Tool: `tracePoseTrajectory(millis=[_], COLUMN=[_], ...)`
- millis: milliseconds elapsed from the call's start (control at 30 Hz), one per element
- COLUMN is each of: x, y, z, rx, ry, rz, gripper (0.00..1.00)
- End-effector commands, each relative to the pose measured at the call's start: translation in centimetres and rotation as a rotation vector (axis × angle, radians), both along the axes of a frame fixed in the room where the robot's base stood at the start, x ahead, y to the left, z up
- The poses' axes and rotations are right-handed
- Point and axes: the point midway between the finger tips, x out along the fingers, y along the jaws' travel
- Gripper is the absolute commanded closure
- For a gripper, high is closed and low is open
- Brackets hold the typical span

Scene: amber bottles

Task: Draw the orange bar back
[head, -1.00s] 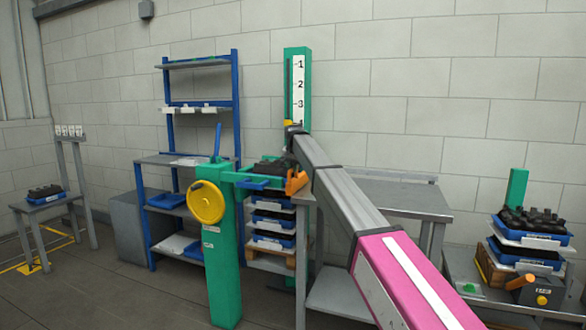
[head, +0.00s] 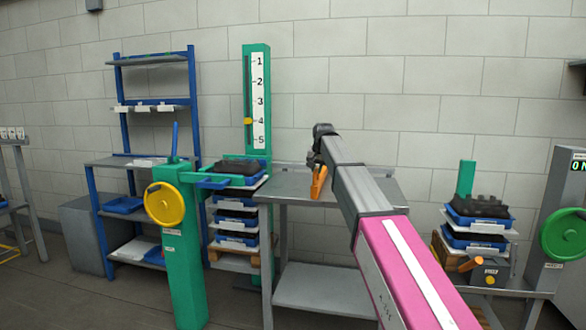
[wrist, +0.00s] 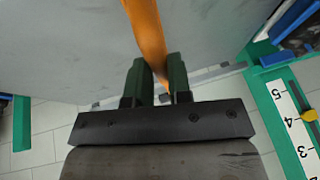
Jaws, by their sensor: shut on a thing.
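The orange bar (head: 318,182) hangs from my gripper in the head view, in front of the grey metal table. In the wrist view the orange bar (wrist: 148,35) runs from the top edge down between the two dark green fingers. My gripper (wrist: 162,75) is shut on it. In the head view my gripper (head: 320,158) is small and dark at the end of my grey and pink arm. The bar's far end is cut off in the wrist view, so I cannot tell whether it touches anything there.
Left of the bar stand a green post with a yellow wheel (head: 164,204), stacked blue trays (head: 236,224) and a green numbered scale (head: 257,100). The grey table (head: 385,188) looks bare. At right are more trays (head: 475,241) and a green wheel (head: 565,235).

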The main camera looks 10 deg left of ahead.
Motion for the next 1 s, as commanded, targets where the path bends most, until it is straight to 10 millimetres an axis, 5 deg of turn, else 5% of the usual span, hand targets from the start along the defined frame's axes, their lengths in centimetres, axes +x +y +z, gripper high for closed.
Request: tracePoseTrajectory(millis=[100, 600, 1000], x=[-0.6, -1.9, -2.5], y=[-4.7, -22.3, -31.3], z=[-0.1, 0.0, 0.0], rx=[-0.001, 0.000, -0.001], ry=[0.001, 0.002, 0.002], rz=[-0.005, -0.005, -0.001], gripper=[1.00, 1.00, 1.00])
